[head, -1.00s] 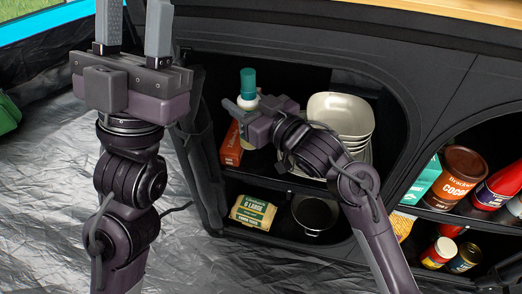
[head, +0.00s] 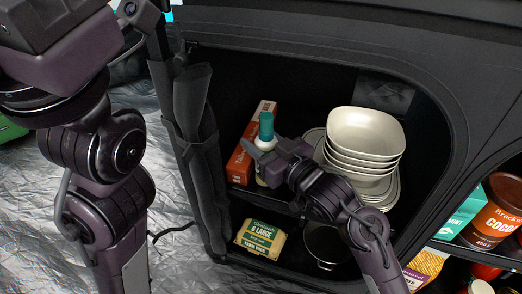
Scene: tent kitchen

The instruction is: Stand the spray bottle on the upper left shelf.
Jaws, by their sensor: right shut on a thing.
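The spray bottle shows its teal top (head: 266,126) and a pale body below it, in the upper left compartment. It looks about upright. My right gripper (head: 264,153) reaches in from the right and is shut on it, hiding part of its body. The bottle's base is low, near the front of the upper left shelf (head: 291,207); I cannot tell whether it touches. My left gripper (head: 50,22) is cut off at the top left, its fingers out of the picture.
A red-orange box (head: 243,160) stands just left of and behind the bottle. Stacked cream bowls (head: 366,135) on plates stand to the right. Below are an egg carton (head: 260,239) and a dark pot (head: 325,241). A rolled fabric flap (head: 195,130) hangs at the left edge.

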